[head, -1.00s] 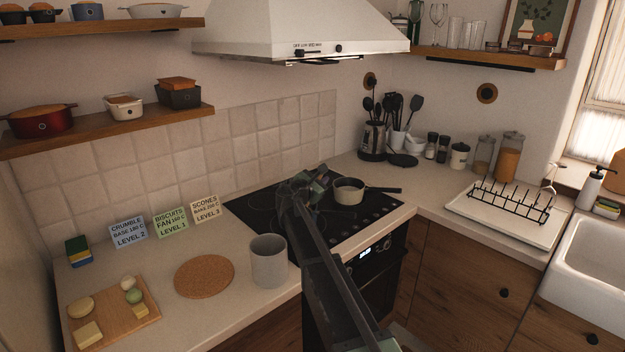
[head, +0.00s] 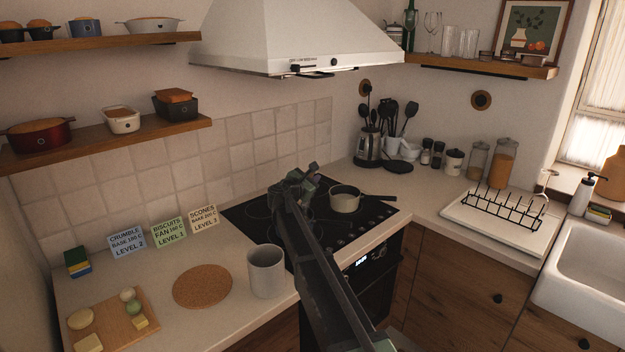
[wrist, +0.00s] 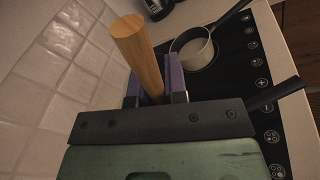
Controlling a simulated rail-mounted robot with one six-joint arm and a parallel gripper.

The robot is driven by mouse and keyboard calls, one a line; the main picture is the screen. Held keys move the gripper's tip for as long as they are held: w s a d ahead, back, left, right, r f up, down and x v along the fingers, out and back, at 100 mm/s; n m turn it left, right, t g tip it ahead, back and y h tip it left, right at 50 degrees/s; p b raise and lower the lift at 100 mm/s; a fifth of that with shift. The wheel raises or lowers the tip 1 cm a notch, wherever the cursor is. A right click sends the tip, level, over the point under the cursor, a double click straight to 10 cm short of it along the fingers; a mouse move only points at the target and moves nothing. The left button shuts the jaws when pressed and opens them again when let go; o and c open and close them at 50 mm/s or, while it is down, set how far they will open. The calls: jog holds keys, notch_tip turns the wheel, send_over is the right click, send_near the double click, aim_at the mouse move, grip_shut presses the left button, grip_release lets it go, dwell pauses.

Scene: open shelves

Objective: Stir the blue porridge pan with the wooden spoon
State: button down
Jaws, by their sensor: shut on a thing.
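My gripper (head: 300,187) is over the hob, left of the cream pan, in the head view. In the wrist view my gripper (wrist: 157,90) is shut on a thick wooden handle (wrist: 138,55), which I take as the wooden spoon's. The handle's top stands up beyond the jaws; the spoon's lower end is hidden. A dark pan handle (wrist: 276,95) sticks out from behind my gripper's body in the wrist view. The pan it belongs to is hidden, so I cannot tell whether it is the blue porridge pan or whether the spoon is inside it.
A cream pan (head: 344,202) with a dark handle stands on the black hob (head: 250,211), right of my gripper; it also shows in the wrist view (wrist: 193,50). A grey mug (head: 266,272) and cork mat (head: 203,286) are on the left counter. The range hood (head: 290,35) hangs above.

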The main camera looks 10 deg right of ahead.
jog(key=shift+r+p, duration=2)
jog(key=shift+r, duration=0.45)
